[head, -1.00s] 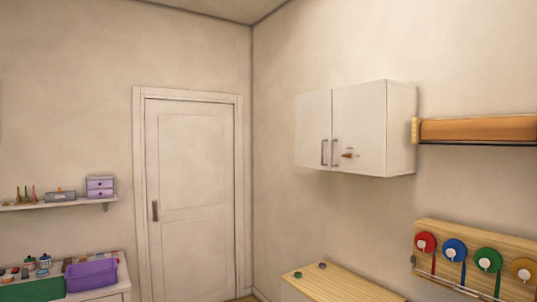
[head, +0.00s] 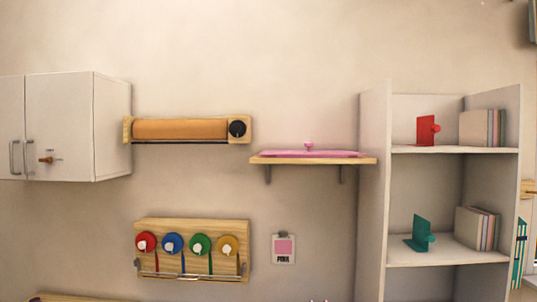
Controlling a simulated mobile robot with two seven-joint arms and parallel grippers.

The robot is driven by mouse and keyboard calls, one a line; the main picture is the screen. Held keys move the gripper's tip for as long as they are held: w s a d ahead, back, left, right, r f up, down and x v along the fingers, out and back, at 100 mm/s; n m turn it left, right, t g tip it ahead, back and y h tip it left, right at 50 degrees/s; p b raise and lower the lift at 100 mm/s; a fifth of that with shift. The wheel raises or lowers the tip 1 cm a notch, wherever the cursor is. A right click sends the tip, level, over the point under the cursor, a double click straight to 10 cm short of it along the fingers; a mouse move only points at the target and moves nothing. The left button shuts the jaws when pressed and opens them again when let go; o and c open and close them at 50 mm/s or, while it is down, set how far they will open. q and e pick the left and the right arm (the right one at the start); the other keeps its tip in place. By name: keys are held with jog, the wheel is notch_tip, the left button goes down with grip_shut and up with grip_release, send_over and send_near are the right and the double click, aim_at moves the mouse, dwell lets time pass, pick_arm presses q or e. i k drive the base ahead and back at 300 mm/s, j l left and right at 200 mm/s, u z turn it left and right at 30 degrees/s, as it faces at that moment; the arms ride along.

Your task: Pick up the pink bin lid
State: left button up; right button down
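A flat pink lid (head: 320,154) with a small round knob on top lies on a wooden wall shelf (head: 262,160) in the head view, right of centre. The shelf sits on two brackets. Below it hangs a small card with a pink square (head: 284,248) and a dark word under it. Neither of my grippers shows clearly in the head view.
A white wall cabinet (head: 60,128) and an orange roll holder (head: 180,129) are to the left. A rack with several coloured discs (head: 190,228) hangs below. A tall white shelf unit (head: 373,200) with books and bookends stands right of the pink lid's shelf.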

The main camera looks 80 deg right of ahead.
aim_at(309, 149)
jog(key=z, duration=1.8)
jog(key=i+l+z, duration=0.6)
jog(key=i+z, duration=0.2)
jog(key=z, duration=0.15)
